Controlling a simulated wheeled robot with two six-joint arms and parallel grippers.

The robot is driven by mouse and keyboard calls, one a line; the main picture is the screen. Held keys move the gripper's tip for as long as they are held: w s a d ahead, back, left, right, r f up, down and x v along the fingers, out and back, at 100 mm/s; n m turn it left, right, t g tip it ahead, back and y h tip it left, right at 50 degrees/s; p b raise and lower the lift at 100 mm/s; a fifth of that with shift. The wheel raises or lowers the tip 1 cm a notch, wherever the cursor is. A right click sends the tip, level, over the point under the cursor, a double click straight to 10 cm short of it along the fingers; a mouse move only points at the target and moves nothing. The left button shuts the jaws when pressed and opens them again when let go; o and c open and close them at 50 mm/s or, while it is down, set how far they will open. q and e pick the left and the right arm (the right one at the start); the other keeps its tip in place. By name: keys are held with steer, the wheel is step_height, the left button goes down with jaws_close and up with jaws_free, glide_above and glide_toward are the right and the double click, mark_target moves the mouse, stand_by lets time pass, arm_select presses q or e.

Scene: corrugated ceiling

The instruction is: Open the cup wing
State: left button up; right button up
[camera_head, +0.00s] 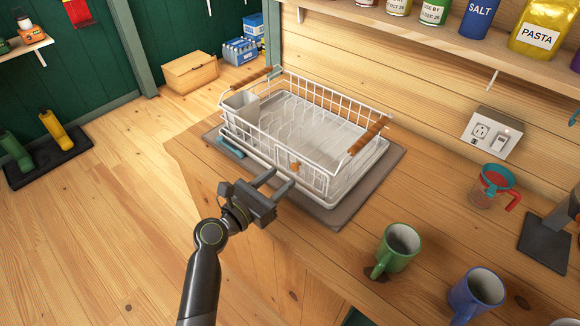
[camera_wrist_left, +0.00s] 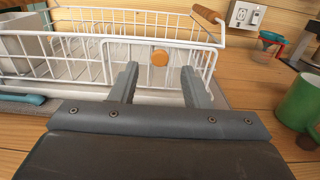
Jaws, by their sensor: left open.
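The white wire dish rack (camera_head: 300,130) stands on a grey mat on the wooden counter. On its near side, a small white wire panel (camera_head: 313,178) carries a round wooden knob (camera_head: 295,166). I take this panel to be the cup wing; it stands upright, flush with the rack's side. My left gripper (camera_head: 275,181) is open and empty just in front of the panel. In the left wrist view, the knob (camera_wrist_left: 159,58) shows beyond and between the two fingertips (camera_wrist_left: 159,72), apart from them. My right gripper is not in view.
A green mug (camera_head: 398,248) and a blue mug (camera_head: 477,294) stand on the counter to the right. A measuring cup (camera_head: 490,187) with a red handle is farther back. A grey cup (camera_head: 241,106) sits at the rack's left end. A teal item (camera_head: 229,146) lies on the mat.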

mark_target(293, 169)
arm_select(q)
steer(key=x, duration=0.5)
jaws_close()
steer(key=shift+f, duration=0.1)
